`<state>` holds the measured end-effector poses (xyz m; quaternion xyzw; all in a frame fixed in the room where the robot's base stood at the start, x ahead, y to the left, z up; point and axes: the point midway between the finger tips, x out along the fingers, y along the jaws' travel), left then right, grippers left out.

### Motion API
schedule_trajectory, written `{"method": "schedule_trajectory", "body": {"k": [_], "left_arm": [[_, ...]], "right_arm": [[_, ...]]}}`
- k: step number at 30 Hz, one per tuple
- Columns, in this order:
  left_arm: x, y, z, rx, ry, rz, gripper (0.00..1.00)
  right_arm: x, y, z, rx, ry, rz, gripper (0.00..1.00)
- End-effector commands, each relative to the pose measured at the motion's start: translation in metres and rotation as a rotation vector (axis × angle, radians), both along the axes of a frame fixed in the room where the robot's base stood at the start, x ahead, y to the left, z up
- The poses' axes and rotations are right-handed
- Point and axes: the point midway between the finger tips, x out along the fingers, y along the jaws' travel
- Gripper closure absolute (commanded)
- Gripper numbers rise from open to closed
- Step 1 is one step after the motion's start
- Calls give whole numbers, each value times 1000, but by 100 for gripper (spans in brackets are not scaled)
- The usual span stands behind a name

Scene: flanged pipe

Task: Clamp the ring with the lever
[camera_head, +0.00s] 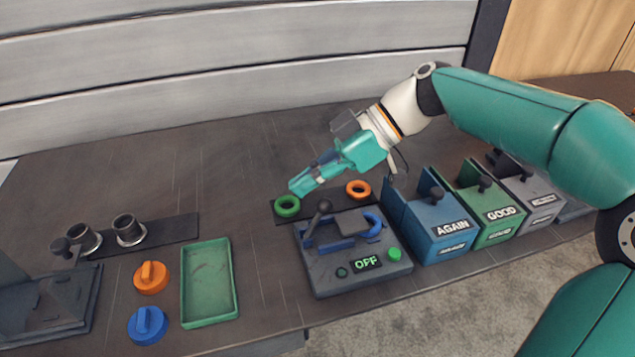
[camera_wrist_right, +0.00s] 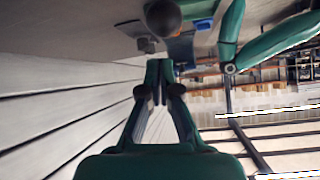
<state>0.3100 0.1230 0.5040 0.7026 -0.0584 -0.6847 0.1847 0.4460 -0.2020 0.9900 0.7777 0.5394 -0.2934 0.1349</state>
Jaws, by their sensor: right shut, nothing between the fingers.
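The lever (camera_head: 318,218) rises from the dark grey fixture (camera_head: 325,277) and ends in a black ball knob (camera_head: 324,206). A blue curved piece (camera_head: 374,221), possibly the ring, sits at the fixture's right back; which it is I cannot tell. A green ring (camera_head: 287,206) and an orange ring (camera_head: 358,189) lie on a dark strip behind the fixture. My right gripper (camera_head: 294,188) is shut and empty, above and behind the lever, near the green ring. In the right wrist view the shut fingertips (camera_wrist_right: 159,68) point toward the dark knob (camera_wrist_right: 163,19), apart from it. My left gripper is out of view.
The fixture's display (camera_head: 367,264) reads OFF, beside a green button (camera_head: 394,254). Blue AGAIN (camera_head: 447,246) and green GOOD (camera_head: 503,231) bins stand right. A green tray (camera_head: 209,284), orange knob (camera_head: 151,277) and blue knob (camera_head: 147,325) are left. The table's back left is clear.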

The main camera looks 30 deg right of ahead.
Motion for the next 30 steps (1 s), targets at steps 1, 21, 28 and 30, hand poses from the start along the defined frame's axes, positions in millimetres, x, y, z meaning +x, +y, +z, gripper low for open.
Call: {"method": "schedule_trajectory", "body": {"k": [1,21,28,30], "left_arm": [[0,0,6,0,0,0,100],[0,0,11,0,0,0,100],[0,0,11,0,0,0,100],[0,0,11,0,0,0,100]], "right_arm": [[3,9,10,2,-3,5,100],[-24,-75,59,3,-2,-3,100],[-24,-76,59,3,-1,-5,100],[-24,-76,59,3,-1,-5,100]]}}
